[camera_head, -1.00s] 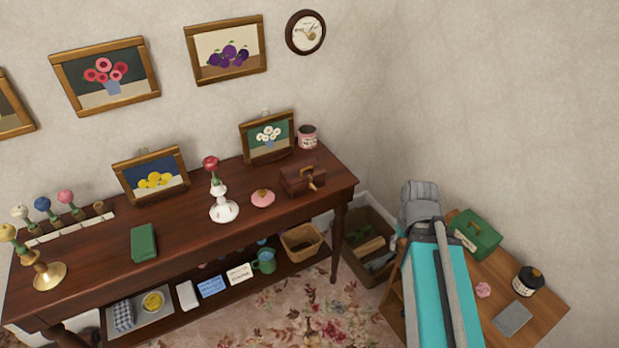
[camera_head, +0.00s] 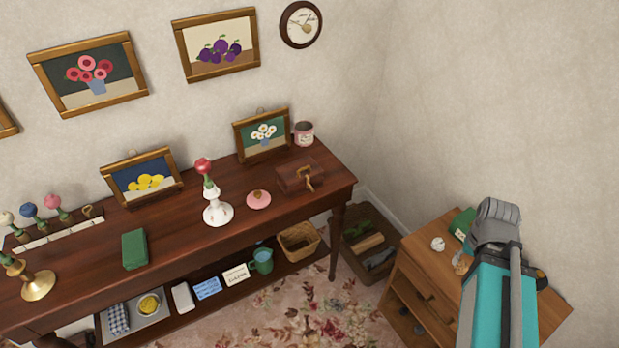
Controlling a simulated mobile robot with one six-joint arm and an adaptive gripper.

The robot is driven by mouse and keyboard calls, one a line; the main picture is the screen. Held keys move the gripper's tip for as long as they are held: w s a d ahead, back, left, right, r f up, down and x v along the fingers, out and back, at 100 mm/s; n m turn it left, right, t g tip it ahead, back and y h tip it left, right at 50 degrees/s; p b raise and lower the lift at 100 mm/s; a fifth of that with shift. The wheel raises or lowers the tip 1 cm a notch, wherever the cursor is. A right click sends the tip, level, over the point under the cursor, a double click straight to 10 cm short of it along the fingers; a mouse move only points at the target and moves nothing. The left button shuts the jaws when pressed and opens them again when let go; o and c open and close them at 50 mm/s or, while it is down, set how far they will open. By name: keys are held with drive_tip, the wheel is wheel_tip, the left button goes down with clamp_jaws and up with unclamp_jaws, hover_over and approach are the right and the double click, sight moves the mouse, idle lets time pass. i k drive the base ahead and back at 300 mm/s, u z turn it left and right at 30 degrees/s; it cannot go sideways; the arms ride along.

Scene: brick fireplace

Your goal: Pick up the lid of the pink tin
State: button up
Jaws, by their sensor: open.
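The pink lid (camera_head: 258,200) lies flat on the dark wooden sideboard, its small knob facing up. My teal and grey arm is at the lower right, over a small wooden cabinet and well apart from the lid. My gripper is not visible; the arm hides that area.
The sideboard (camera_head: 170,238) also bears a green box (camera_head: 134,249), leaning pictures and a brass candlestick (camera_head: 38,284). The small cabinet (camera_head: 425,265) holds a green case (camera_head: 461,224) and a white ball (camera_head: 438,244). A crate (camera_head: 388,274) stands between. Space in front of the lid is clear.

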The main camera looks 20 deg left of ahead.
sight(257, 199)
drive_tip(key=z, duration=0.05)
drive_tip(key=k, duration=1.55)
drive_tip(key=u, duration=0.9)
drive_tip(key=i, duration=1)
drive_tip(key=z, duration=0.05)
